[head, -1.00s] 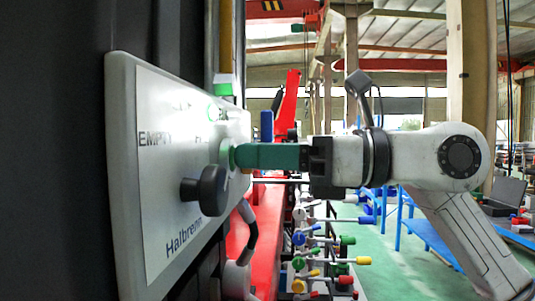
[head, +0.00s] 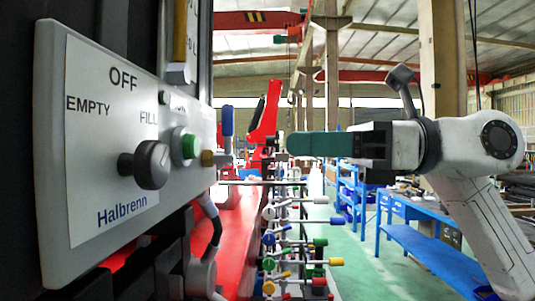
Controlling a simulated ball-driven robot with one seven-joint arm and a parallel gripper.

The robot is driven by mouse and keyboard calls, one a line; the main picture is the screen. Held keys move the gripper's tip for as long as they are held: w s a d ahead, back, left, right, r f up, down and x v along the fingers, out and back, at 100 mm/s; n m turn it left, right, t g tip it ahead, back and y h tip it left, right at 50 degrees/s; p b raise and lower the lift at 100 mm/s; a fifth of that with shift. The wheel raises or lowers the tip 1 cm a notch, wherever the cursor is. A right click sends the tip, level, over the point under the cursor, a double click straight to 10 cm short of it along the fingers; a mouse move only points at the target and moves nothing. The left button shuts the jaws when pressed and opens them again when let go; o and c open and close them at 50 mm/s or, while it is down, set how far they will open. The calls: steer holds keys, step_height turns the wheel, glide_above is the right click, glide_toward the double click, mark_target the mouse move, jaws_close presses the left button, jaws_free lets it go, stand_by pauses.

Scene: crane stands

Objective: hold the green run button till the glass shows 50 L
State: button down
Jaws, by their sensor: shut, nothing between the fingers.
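The green run button (head: 190,146) sits in a grey collar on the right part of the white control panel (head: 55,200). My gripper (head: 289,144), with green fingers, is shut and empty. It is to the right of the button, with a clear gap between them. The glass (head: 180,32) is an upright tube with a yellow filling above the panel. Its top is cut off by the frame, and only part of a mark ending in "0 L" shows beside it, so I cannot read the level.
A dark selector knob (head: 152,165) sticks out below the OFF, EMPTY and FILL labels. A small green lamp (head: 163,98) is above the button. Coloured levers (head: 290,240) stand below my gripper.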

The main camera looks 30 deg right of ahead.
steer(key=shift+v, duration=1.35)
stand_by(0.4)
